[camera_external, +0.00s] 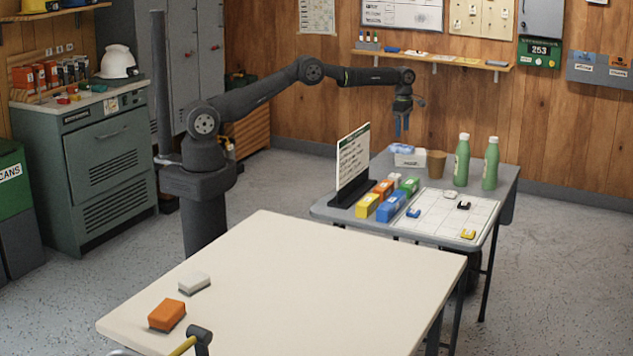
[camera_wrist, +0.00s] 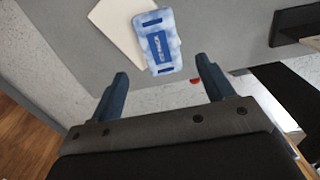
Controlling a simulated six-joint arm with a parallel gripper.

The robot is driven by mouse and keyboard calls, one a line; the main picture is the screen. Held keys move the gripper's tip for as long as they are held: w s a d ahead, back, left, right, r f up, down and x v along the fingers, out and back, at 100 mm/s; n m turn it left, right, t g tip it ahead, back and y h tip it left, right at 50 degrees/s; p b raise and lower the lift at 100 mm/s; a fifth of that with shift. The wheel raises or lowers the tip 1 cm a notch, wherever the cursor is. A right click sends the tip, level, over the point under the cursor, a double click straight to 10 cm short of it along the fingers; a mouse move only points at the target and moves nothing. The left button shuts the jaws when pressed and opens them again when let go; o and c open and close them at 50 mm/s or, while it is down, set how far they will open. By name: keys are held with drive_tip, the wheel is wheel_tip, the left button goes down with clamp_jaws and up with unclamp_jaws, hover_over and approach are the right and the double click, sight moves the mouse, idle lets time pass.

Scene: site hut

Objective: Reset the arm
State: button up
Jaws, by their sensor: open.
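My gripper (camera_external: 402,124) hangs pointing down above the back of the grey table (camera_external: 325,211), at the end of my outstretched arm. In the wrist view my gripper (camera_wrist: 163,80) shows two blue fingers spread apart with nothing between them. A blue-and-white pack (camera_wrist: 157,42) lies on a white box just beyond the fingertips in that view. The same pack (camera_external: 402,148) shows in the external view on the white box (camera_external: 410,160), below the gripper and apart from it.
The grey table also holds a brown cup (camera_external: 436,163), two green bottles (camera_external: 462,160), an upright sign board (camera_external: 353,157), several coloured boxes (camera_external: 390,207) and a white grid sheet (camera_external: 440,222). A cream table (camera_external: 300,280) in front is mostly clear. A wall shelf (camera_external: 435,59) runs behind my gripper.

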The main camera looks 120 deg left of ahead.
sight(401, 146)
wheel_tip(401, 146, down, 7)
drive_tip(key=shift+r, duration=0.1)
wheel_tip(401, 146, up, 2)
drive_tip(key=shift+r, duration=0.8)
drive_tip(key=shift+f, duration=0.1)
